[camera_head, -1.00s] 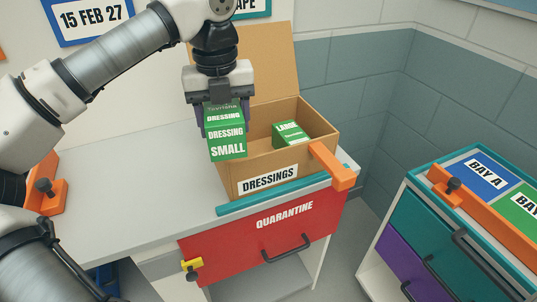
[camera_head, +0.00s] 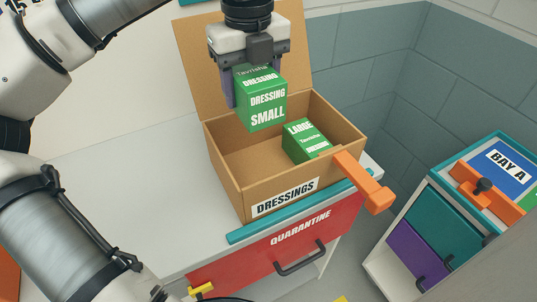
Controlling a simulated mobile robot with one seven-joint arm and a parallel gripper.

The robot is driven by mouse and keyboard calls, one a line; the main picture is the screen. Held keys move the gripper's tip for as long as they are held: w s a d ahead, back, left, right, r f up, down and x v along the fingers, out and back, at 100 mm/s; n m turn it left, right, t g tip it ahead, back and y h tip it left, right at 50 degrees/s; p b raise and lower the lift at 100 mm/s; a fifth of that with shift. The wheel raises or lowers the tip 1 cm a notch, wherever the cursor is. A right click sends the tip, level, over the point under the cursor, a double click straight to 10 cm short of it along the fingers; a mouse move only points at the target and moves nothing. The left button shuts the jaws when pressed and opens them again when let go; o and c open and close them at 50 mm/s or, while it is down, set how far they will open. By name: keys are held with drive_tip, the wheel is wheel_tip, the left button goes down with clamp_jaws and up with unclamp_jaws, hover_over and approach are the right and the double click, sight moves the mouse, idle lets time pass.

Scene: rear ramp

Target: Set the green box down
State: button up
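The green box (camera_head: 262,103), labelled "Dressing Small", is held upright between the fingers of my gripper (camera_head: 257,84). My gripper is shut on it. The box hangs over the open brown carton (camera_head: 238,205) labelled "Dressings", above its left and middle part, apart from the carton's floor. Another green box (camera_head: 305,142), labelled "Large", lies inside the carton on the right. The left part of the carton's floor looks bare.
The carton stands on a grey counter (camera_head: 110,200) with its lid raised behind. An orange latch (camera_head: 364,183) sticks out at the carton's right front. A red "Quarantine" drawer (camera_head: 290,245) is below. A cabinet (camera_head: 450,215) with an orange bar stands at right.

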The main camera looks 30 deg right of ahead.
wheel_tip(320, 180, down, 19)
drive_tip(key=p, duration=0.3)
drive_tip(key=shift+s+r+p, duration=0.15)
drive_tip(key=shift+r+p, duration=0.05)
drive_tip(key=shift+p, duration=0.1)
drive_tip(key=shift+f, duration=0.5)
drive_tip(key=shift+f, duration=0.15)
drive_tip(key=o, duration=1.1)
drive_tip(key=shift+r, duration=0.55)
wheel_tip(320, 180, up, 11)
drive_tip(key=b, duration=0.3)
drive_tip(key=shift+r, duration=0.15)
